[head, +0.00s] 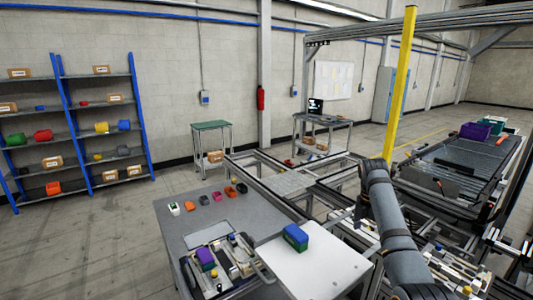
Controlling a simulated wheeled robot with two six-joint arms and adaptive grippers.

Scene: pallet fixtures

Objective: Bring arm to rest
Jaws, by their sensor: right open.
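My right arm (395,235) comes in from the bottom right and bends at its upper end, near the foot of a yellow post. My right gripper (360,213) is small and dark at the left side of that bend, partly hidden by the arm. It is open, with nothing visible in it, and appears right of the grey table, over the conveyor frames. My left arm and left gripper are not in view.
A grey table (185,232) holds several small coloured parts and a fixture tray (245,262). A blue and green block (295,235) sits on a white plate (325,268). The yellow post (402,85) and a roller conveyor (460,165) stand behind my arm. Open floor lies left.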

